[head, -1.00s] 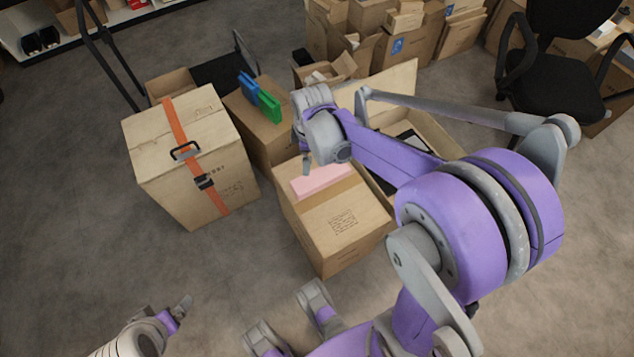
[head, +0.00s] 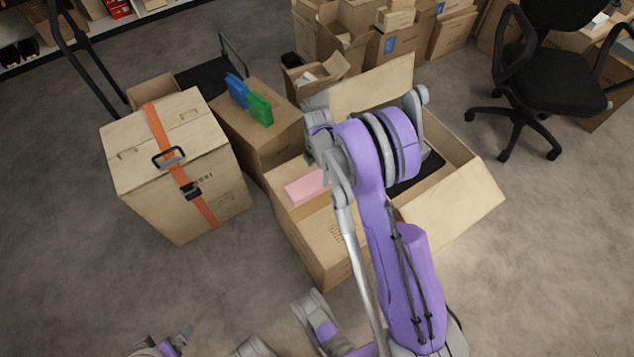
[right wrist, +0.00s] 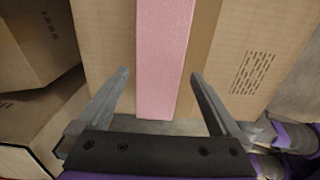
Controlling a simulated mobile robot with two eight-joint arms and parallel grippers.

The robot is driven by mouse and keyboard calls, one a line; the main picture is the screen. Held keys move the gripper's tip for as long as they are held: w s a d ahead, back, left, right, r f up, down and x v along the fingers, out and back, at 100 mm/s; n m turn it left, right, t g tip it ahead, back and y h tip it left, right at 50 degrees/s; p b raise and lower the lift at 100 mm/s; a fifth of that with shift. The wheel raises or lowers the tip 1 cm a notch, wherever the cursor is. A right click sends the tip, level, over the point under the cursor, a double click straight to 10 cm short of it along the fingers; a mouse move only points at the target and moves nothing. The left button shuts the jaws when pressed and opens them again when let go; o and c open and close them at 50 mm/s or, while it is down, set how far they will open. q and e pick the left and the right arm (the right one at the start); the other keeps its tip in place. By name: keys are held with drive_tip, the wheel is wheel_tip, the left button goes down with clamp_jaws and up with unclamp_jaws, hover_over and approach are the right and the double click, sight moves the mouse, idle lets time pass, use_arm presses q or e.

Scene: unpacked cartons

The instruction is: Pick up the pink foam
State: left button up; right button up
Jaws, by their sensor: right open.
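My right gripper (right wrist: 159,76) is open and empty, with one finger on each side of the foam and gaps on both sides. Whether the fingers are above or level with it I cannot tell. In the head view the right wrist hides the fingers. My left gripper (head: 170,346) shows only partly at the bottom edge.
A carton with an orange strap (head: 215,175) stands left. Blue and green items (head: 250,100) lie on a carton behind. An office chair (head: 545,80) is at the right. Front-left floor is clear.

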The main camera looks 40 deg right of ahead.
sight(318, 179)
wheel_tip(318, 179, down, 6)
drive_tip(key=shift+w+r+b, duration=0.1)
drive_tip(key=shift+r+b, duration=0.15)
drive_tip(key=shift+b, duration=0.55)
drive_tip(key=shift+r, duration=0.1)
drive_tip(key=c, duration=1.1)
